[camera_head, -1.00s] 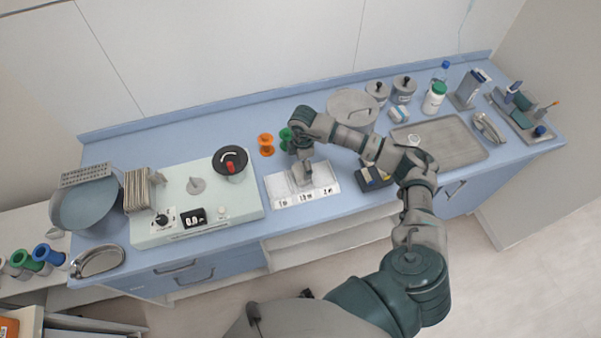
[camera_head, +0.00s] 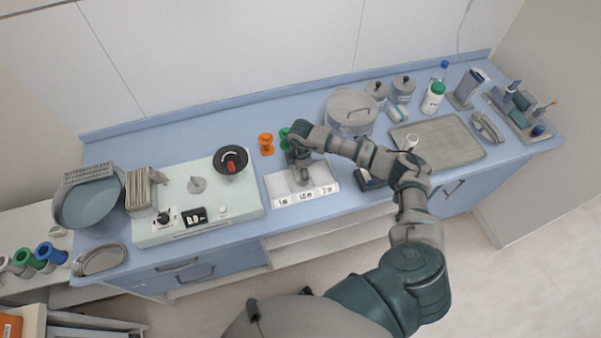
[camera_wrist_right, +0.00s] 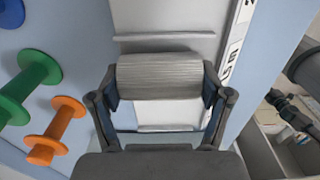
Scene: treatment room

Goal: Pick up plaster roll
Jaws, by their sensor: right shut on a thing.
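The plaster roll (camera_wrist_right: 158,76) is a pale grey, ribbed cylinder in the right wrist view. It lies crosswise between the two fingers of my right gripper (camera_wrist_right: 160,92), which is shut on its ends. In the head view, my right gripper (camera_head: 302,178) points down over the white tray (camera_head: 325,174) with number labels along its front edge. The roll is mostly hidden by the gripper there. In the wrist view, the tray's pale floor and a thin divider (camera_wrist_right: 165,36) show behind the roll. My left gripper is not in view.
An orange spool (camera_head: 266,143) and a green spool (camera_head: 284,137) stand just behind the tray. A white control unit (camera_head: 195,203) is to the left. A round lidded pot (camera_head: 350,113) and a flat metal tray (camera_head: 440,142) are to the right. The counter behind the control unit is clear.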

